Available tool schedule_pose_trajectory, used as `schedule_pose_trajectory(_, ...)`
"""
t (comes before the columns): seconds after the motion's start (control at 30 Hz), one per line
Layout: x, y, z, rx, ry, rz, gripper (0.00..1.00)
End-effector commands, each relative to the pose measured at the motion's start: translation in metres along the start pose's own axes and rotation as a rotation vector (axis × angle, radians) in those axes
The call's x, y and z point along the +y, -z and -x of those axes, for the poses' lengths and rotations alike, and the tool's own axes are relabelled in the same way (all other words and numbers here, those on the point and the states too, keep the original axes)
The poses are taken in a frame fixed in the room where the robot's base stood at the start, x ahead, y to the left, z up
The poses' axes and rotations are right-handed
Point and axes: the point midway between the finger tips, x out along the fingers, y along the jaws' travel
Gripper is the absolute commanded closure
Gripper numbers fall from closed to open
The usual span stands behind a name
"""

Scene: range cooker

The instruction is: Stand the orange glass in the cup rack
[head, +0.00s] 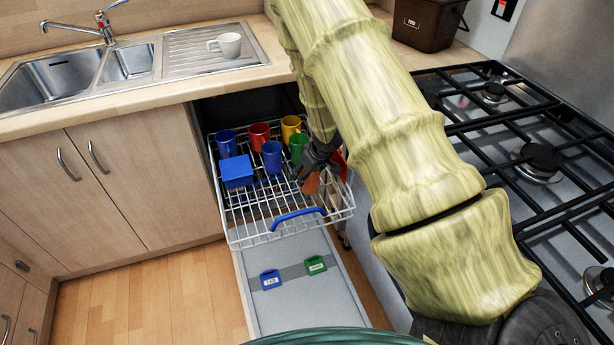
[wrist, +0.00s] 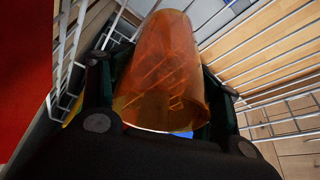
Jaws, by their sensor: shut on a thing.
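The orange glass (wrist: 165,75) is see-through and lies between the fingers of my gripper (wrist: 165,130) in the wrist view. In the head view the glass (head: 311,184) shows as a small orange piece below my dark gripper (head: 312,166). My gripper is shut on it at the right side of the cup rack (head: 243,228), a white wire basket pulled out of the cabinet. Rack wires show on both sides of the glass in the wrist view. I cannot tell whether the glass touches the rack floor.
The rack holds blue (head: 272,157), red (head: 259,136), yellow (head: 290,128) and green (head: 298,148) mugs, and a blue box (head: 236,171). Its front wires have a blue handle (head: 298,217). A red thing (head: 341,165) is beside my gripper. The hob (head: 540,160) stands right. The rack's front middle is free.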

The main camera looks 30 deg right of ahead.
Motion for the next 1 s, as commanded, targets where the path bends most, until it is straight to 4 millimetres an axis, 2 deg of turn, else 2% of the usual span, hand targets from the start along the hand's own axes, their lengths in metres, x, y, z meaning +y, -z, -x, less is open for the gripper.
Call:
schedule_pose_trajectory(0.1,0.0,-0.0043,-0.0098,-0.001,-0.001,0.001,0.73)
schedule_pose_trajectory(0.47,0.0001,-0.005,-0.0119,0.0,-0.001,0.0,0.73)
schedule_pose_trajectory(0.5,0.0001,-0.0052,-0.0122,0.0,-0.001,-0.001,0.35)
schedule_pose_trajectory(0.6,0.0001,-0.0052,-0.0121,0.0,-0.001,0.0,0.16)
schedule_pose_trajectory(0.63,0.0001,-0.0052,-0.0121,0.0,-0.001,0.0,0.13)
schedule_pose_trajectory(1.0,0.0,-0.0046,-0.011,0.0,-0.001,0.001,0.13)
